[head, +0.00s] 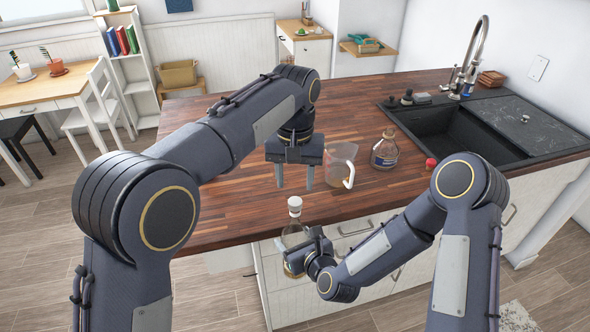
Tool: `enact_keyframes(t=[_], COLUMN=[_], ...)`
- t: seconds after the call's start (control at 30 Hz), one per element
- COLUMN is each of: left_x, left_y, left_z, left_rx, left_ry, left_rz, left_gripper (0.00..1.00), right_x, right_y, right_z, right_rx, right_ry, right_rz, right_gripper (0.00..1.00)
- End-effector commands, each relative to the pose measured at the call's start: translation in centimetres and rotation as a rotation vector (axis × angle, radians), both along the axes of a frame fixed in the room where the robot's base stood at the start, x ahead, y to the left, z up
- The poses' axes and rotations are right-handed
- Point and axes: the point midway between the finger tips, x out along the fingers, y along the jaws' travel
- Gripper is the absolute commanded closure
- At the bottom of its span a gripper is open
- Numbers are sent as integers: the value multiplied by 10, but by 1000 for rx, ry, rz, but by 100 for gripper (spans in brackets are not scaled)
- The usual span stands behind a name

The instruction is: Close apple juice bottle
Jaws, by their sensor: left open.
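A clear glass bottle (293,236) with a pale yellowish content low inside is held upright in front of the counter's edge. A white cap (295,203) sits at the top of its neck; I cannot tell how tightly. My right gripper (297,256) is around the bottle's lower body and holds it off the counter. The gripper's fingers are partly hidden. My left gripper (295,184) points down, open and empty, above and behind the cap, with its two fingers apart.
On the wooden counter (236,205) stand a clear pitcher (341,163) and a round labelled bottle (384,154). A small red object (431,163) lies near the black sink (455,130). The counter left of my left gripper is clear.

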Motion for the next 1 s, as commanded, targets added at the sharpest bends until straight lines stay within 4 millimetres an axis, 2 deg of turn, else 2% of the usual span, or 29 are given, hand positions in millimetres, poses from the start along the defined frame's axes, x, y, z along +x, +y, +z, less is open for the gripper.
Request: enact_keyframes(t=[0.1,0.33,0.5,0.77,1.0], left_x=[-1,0,0,0,0], left_y=[1,0,0,0,0], left_z=[-21,-51,-60,-60,-60], left_rx=[2,1,1,0,0], left_ry=[4,2,1,0,0], left_rz=[0,0,-1,-1,-1], left_gripper=[53,53,53,53,84], right_x=[1,1,1,1,1], right_y=[0,0,0,0,0], right_z=[1,2,2,1,1], right_rx=[1,1,1,1,1], right_ry=[-4,-4,-4,-4,-4], right_rz=[0,0,0,0,0], right_gripper=[94,94,94,94,94])
